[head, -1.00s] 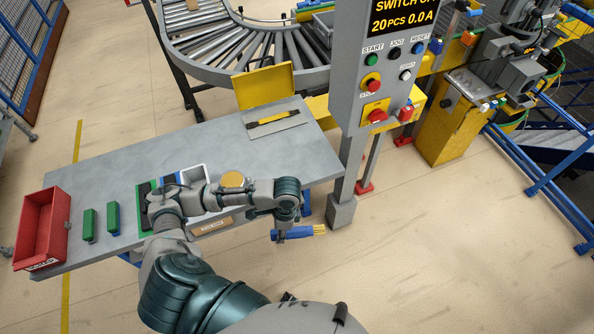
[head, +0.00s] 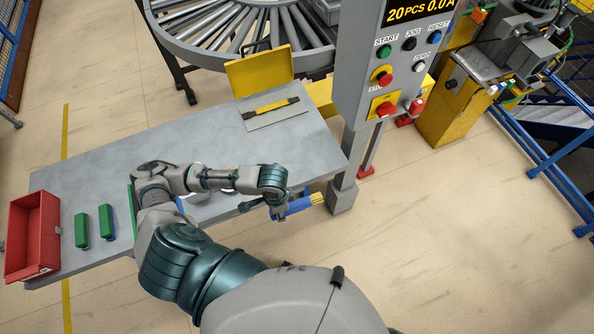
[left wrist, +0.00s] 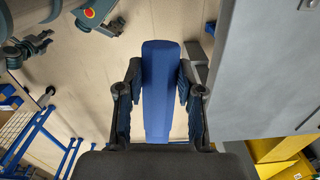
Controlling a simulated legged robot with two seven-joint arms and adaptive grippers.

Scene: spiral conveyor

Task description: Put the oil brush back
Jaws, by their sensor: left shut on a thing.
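The oil brush (head: 298,207) has a blue handle and pale yellow bristles pointing right. My left gripper (head: 279,213) is shut on its handle and holds it by the right end of the table's front edge. The bristles are close to the grey post in the picture; I cannot tell the gap in depth. In the left wrist view the blue handle (left wrist: 157,90) stands between the two fingers of my left gripper (left wrist: 158,85), and no bristles show.
The grey table (head: 105,165) carries a red bin (head: 33,238), green-and-blue blocks (head: 81,230), a yellow panel (head: 260,72) and a flat dark-and-yellow tool (head: 271,108). My arm partly hides a white tray (head: 197,197). The control post (head: 345,180) stands at the right end.

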